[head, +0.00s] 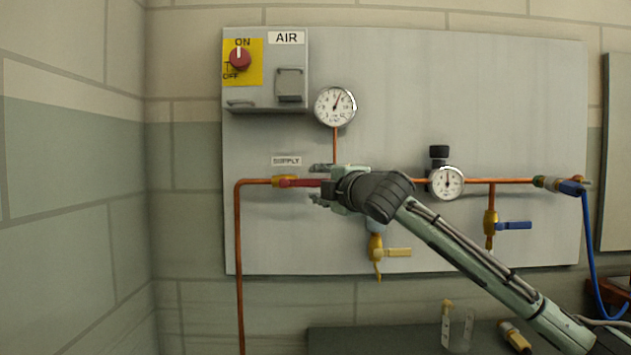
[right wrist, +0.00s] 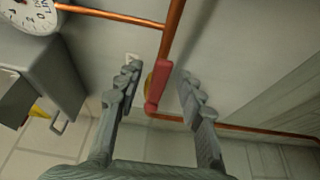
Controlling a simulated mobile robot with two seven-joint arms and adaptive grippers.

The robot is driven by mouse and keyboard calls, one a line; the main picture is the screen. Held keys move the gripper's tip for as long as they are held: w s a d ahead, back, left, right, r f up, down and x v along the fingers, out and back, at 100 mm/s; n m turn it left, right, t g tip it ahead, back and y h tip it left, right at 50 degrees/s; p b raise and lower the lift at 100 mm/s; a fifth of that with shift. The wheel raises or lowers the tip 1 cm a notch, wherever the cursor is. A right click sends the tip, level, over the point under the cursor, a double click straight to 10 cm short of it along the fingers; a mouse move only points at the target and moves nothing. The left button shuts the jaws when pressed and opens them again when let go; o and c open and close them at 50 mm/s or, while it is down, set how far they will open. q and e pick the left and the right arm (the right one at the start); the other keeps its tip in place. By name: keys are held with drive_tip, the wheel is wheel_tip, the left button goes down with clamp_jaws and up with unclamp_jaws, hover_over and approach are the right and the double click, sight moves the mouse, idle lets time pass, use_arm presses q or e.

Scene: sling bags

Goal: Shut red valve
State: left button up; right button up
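The red valve handle (head: 300,183) sits on a brass body (head: 280,181) in the copper pipe, under the SUPPLY label (head: 286,161). The handle lies in line with the pipe. My right gripper (head: 313,183) is open, with one finger above and one below the handle's right end. In the right wrist view the red handle (right wrist: 158,85) shows between the spread fingers of the right gripper (right wrist: 158,74), with gaps at both sides. The gripper hides part of the pipe in the head view. My left gripper is not in view.
Above are the ON/OFF knob (head: 240,58), pointing to ON, and a gauge (head: 335,106). A yellow-handled valve (head: 397,252) hangs below my right wrist. A second gauge (head: 447,182) and a blue-handled valve (head: 514,225) are right.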

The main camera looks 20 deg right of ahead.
drive_tip(key=shift+w+a, duration=0.1)
drive_tip(key=shift+w, duration=0.75)
clamp_jaws()
